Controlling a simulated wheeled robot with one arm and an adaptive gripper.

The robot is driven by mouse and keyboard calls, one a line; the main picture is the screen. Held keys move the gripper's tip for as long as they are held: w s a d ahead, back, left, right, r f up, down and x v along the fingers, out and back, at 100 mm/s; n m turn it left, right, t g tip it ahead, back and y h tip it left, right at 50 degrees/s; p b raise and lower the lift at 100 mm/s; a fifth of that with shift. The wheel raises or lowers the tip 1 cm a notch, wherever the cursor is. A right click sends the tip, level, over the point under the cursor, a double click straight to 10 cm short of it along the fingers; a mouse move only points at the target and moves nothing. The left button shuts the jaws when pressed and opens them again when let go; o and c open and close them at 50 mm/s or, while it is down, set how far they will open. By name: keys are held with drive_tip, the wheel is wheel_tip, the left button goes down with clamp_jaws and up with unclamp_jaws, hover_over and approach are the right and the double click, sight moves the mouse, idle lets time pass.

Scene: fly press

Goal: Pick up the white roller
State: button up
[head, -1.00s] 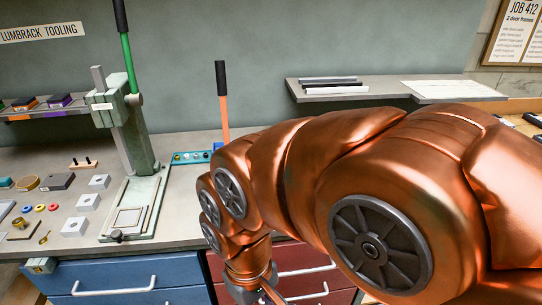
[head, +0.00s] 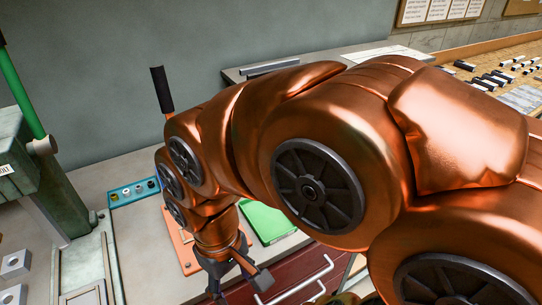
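I cannot make out a white roller in the head view. My copper-coloured arm fills the middle and right and covers much of the bench. My gripper (head: 238,281), dark grey, is at the end of the arm near the bottom centre, by the bench's front edge and the dark red drawers. Its fingertips are not clear, so I cannot tell whether it is open or shut. I see nothing held in it.
A green press (head: 28,180) stands at the left. An orange plate (head: 184,250) and a bright green mat (head: 266,222) flank my arm. A blue strip with knobs (head: 133,190) lies behind. The right-hand surface (head: 520,97) carries several black and white pieces.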

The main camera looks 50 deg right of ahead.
drive_tip(key=w+d+r+t+y+b, duration=0.1)
drive_tip(key=w+d+t, duration=0.1)
drive_tip(key=w+d, duration=0.55)
drive_tip(key=w+d+r+t+b, duration=0.1)
drive_tip(key=w+d, duration=0.4)
drive_tip(key=w, duration=0.5)
drive_tip(key=w+d+f+t, duration=0.1)
drive_tip(key=d, duration=0.7)
drive_tip(key=w+d+f+m+t+h+b, duration=0.1)
drive_tip(key=d, duration=0.7)
drive_tip(key=w+d+f+t, duration=0.1)
drive_tip(key=d, duration=0.7)
drive_tip(key=shift+w+d+m+h, duration=0.2)
drive_tip(key=shift+w+m+h, duration=0.1)
drive_tip(key=shift+w, duration=0.1)
drive_tip(key=shift+s+p+x, duration=0.15)
drive_tip(key=shift+p+x, duration=0.35)
drive_tip(key=shift+x, duration=1.15)
drive_tip(key=shift+s+p+x, duration=0.1)
drive_tip(key=shift+p+x, duration=0.35)
drive_tip(key=shift+x, duration=1.25)
drive_tip(key=shift+f, duration=0.1)
drive_tip(key=c, duration=1)
